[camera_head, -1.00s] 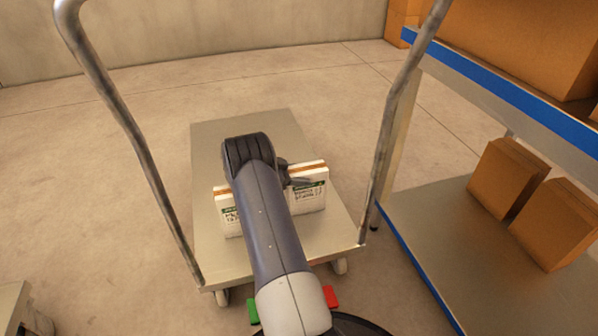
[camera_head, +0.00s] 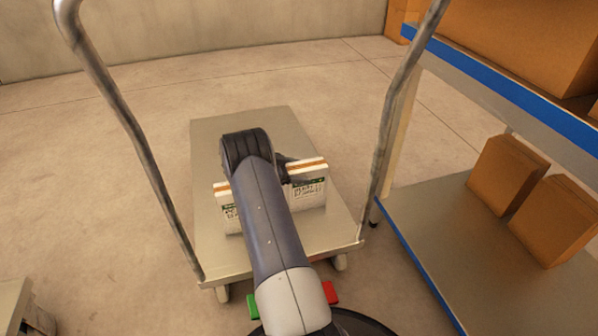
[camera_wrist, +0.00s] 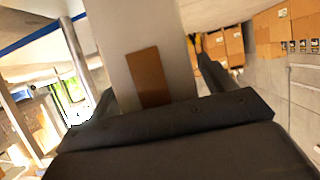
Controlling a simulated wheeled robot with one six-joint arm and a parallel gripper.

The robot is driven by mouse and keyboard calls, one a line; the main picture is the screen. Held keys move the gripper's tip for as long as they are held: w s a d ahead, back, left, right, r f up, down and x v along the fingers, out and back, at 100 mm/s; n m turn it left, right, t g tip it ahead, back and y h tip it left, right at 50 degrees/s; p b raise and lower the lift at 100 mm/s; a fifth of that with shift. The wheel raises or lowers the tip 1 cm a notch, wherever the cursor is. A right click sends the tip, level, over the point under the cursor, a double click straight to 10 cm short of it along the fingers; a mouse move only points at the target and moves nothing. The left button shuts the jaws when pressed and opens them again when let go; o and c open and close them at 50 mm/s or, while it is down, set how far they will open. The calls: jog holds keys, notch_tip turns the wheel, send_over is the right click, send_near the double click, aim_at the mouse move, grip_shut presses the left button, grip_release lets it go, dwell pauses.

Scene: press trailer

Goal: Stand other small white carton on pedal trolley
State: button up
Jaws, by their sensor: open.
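The pedal trolley (camera_head: 215,150) has a flat beige deck and carries white carton faces with green-barred labels. One small white carton (camera_head: 227,212) shows left of my arm, and another (camera_head: 310,192), with a brown tape strip on top, shows right of it. Both stand upright on the deck; my arm hides the space between them. My gripper (camera_wrist: 152,95) is open. In the wrist view, a pale panel with a brown strip (camera_wrist: 147,77), apparently a carton, lies between its fingers. In the head view, a dark finger (camera_head: 284,169) touches or nearly touches the right carton.
Tall metal handle rails (camera_head: 130,125) rise at the trolley's near left and right (camera_head: 385,140). A blue-edged shelf unit (camera_head: 410,250) with brown cartons (camera_head: 508,175) stands close on the right. Green and red pedals (camera_head: 331,292) show at the trolley's near end.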

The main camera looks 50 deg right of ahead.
aim_at(309, 165)
jog(key=p+v, duration=0.3)
jog(key=v, duration=0.8)
jog(key=shift+a+p, duration=0.15)
jog(key=shift+p, duration=0.2)
jog(key=b+x, duration=0.4)
jog(key=x, duration=0.7)
jog(key=shift+s+d+f+b, duration=0.1)
jog(key=shift+d+f+b, duration=0.15)
jog(key=shift+d+b, duration=0.05)
jog(key=shift+d+r, duration=0.15)
jog(key=shift+r, duration=0.15)
jog(key=shift+r+p, duration=0.9)
jog(key=shift+r, duration=0.6)
